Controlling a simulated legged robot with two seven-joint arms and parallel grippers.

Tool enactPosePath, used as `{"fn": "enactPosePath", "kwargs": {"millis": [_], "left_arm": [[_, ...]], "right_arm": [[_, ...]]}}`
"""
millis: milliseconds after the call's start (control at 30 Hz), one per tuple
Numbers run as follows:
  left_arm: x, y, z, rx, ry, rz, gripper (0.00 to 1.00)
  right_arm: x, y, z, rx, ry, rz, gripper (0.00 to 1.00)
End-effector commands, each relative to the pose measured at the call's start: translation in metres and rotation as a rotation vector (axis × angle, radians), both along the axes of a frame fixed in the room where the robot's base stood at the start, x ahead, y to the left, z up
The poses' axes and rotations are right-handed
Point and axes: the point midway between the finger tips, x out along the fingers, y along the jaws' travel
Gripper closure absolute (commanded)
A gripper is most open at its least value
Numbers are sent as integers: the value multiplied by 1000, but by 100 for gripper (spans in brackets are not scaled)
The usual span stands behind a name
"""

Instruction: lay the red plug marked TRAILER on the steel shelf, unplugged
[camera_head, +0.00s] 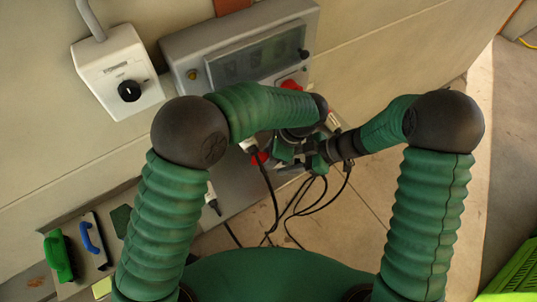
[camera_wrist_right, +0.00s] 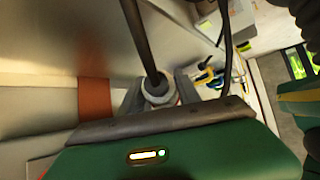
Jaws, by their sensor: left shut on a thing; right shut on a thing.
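In the head view a red plug-like part (camera_head: 262,158) shows beside a pale collar with a black cable, against the grey panel just left of my grippers. I cannot read TRAILER on it. My left gripper (camera_head: 290,150) is shut close to the panel, mostly hidden by its own arm; what it holds is unclear. My right gripper (camera_head: 318,160) is shut beside it. In the right wrist view its fingers (camera_wrist_right: 158,100) close around a pale plug end (camera_wrist_right: 157,86) with a thick black cable; its marking is hidden. I cannot tell for certain which surface is the steel shelf.
A grey panel box with a clear window (camera_head: 255,60) stands on the wall. A white box with a black knob (camera_head: 129,91) is left of it. Green-handled (camera_head: 58,255) and blue-handled (camera_head: 90,237) floats lie lower left. Several black cables (camera_head: 295,212) hang below the grippers.

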Motion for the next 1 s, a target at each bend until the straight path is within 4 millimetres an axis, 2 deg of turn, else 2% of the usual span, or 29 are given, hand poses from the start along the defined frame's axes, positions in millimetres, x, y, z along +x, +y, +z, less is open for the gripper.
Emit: {"fn": "enactPosePath", "kwargs": {"millis": [67, 100, 267, 533, 633, 1000], "left_arm": [[4, 1, 1, -2, -12, 0, 97], [5, 1, 1, -3, -13, 0, 99], [5, 0, 1, -3, -12, 0, 99], [3, 0, 1, -2, -8, 0, 99], [3, 0, 1, -2, -7, 0, 99], [2, 0, 1, -2, -7, 0, 99]], "right_arm": [[-5, 3, 0, 6, 6, 14, 100], [-5, 3, 0, 6, 6, 15, 58], [-5, 3, 0, 7, 7, 14, 37], [-3, 2, 0, 4, 5, 10, 35], [-3, -6, 6, 3, 2, 7, 35], [-7, -74, 59, 4, 3, 8, 35]]}}
